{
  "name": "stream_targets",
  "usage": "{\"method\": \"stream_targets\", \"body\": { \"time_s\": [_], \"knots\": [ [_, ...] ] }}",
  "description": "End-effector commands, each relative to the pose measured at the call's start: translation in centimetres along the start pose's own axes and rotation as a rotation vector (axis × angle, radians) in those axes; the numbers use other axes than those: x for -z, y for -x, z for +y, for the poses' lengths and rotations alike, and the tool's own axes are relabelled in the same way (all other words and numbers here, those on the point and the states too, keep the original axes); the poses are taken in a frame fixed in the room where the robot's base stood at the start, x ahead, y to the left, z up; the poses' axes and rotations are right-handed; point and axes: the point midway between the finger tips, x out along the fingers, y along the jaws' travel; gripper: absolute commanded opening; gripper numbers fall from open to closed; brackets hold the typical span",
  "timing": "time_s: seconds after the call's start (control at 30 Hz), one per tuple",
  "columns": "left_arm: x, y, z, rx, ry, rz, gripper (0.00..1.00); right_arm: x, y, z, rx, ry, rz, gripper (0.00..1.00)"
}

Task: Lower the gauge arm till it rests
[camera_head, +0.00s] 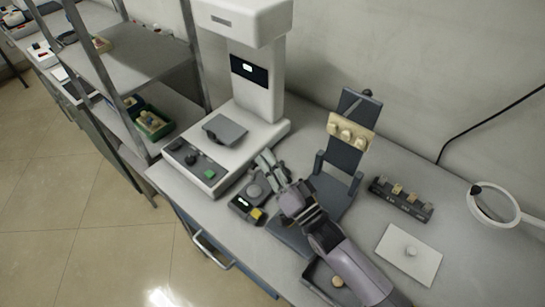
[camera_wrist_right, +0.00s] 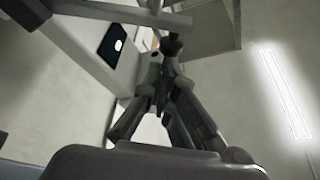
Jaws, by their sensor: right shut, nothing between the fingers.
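My right gripper (camera_head: 268,166) reaches in from the lower right in the head view. It is shut and empty, its fingertips near the front right of the white machine's base. In the right wrist view the gripper (camera_wrist_right: 163,58) has its fingers together, close to a dark rod under a grey bar (camera_wrist_right: 125,11). I cannot tell whether this bar is the gauge arm, or whether the fingers touch it. A small dark box (camera_head: 241,208) with a round grey top and a yellow part (camera_head: 257,214) sits just below the gripper. My left gripper is not in view.
The white machine (camera_head: 262,88) stands behind the gripper. A dark stand (camera_head: 345,157) holds a tan block (camera_head: 350,131) with pale round pieces. A dark strip (camera_head: 401,199), a white plate (camera_head: 409,253) and a ring lamp (camera_head: 494,209) are at the right. A metal shelf (camera_head: 150,52) stands left.

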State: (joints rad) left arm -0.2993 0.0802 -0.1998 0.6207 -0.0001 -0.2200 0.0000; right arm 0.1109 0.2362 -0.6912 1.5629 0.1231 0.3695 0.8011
Motion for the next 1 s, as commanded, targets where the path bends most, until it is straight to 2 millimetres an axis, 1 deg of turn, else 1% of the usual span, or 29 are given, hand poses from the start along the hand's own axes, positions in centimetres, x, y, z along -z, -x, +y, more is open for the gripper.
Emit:
{"method": "stream_targets", "body": {
  "time_s": [0.23,0.7,0.77,0.87,1.0],
  "knots": [
    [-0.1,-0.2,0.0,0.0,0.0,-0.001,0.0,-0.4,0.1,-0.1,0.0,-0.003,0.0,0.0],
    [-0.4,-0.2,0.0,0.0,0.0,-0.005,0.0,-0.4,0.1,-0.2,0.0,-0.003,0.0,0.0],
    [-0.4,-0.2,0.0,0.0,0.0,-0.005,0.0,-0.1,0.0,-0.4,0.0,-0.003,0.001,0.0],
    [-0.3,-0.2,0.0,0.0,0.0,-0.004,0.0,0.8,-0.3,-1.1,0.002,-0.003,0.003,0.0],
    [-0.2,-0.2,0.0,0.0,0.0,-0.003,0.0,2.8,-1.1,-2.7,0.003,-0.001,0.003,0.0]
  ]
}}
